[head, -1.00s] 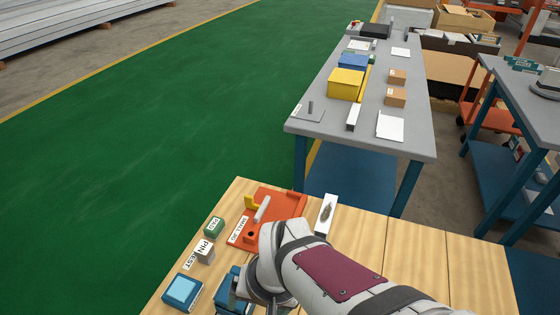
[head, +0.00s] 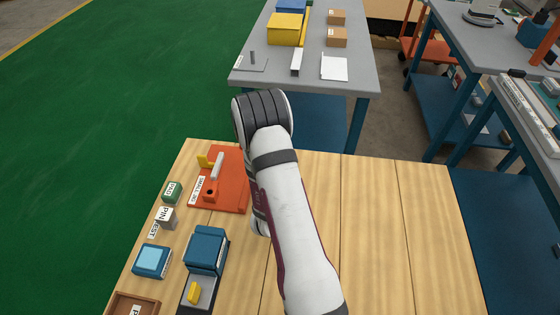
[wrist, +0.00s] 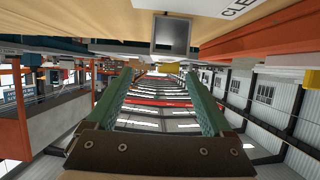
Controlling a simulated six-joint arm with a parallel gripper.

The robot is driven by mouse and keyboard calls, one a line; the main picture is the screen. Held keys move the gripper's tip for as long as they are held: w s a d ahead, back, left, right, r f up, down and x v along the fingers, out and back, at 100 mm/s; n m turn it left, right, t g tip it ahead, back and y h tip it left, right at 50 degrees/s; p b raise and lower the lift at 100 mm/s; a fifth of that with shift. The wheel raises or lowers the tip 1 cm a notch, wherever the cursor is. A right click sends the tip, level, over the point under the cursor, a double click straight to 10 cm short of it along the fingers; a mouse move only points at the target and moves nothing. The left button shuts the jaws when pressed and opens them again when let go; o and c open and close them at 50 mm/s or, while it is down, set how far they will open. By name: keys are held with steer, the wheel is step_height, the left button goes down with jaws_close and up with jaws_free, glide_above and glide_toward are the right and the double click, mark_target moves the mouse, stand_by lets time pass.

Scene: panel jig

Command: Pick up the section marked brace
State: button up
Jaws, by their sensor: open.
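No label reading "brace" is legible in either view, so I cannot tell which piece is that section. My gripper (wrist: 164,78) shows in the wrist view with two green fingers spread apart and nothing between them. A grey square-faced block (wrist: 171,35) is beyond the fingertips near the top of that view; its identity is unclear. In the head view my arm hides the gripper. The orange jig plate (head: 229,190) lies on the wooden table, left of my arm, with a light bar and a yellow piece on it.
On the wooden bench (head: 375,230), a green PAD block (head: 172,191), grey PIN block (head: 167,218), blue boxes (head: 152,261) and a brown tray (head: 122,304) stand left. The right side is clear. A grey table (head: 345,90) stands beyond with yellow and cardboard boxes.

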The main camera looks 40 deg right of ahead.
steer(key=x, duration=0.7)
steer(key=shift+w+a+f, duration=0.15)
steer(key=shift+w+f, duration=0.15)
steer(key=shift+f, duration=0.05)
jaws_close()
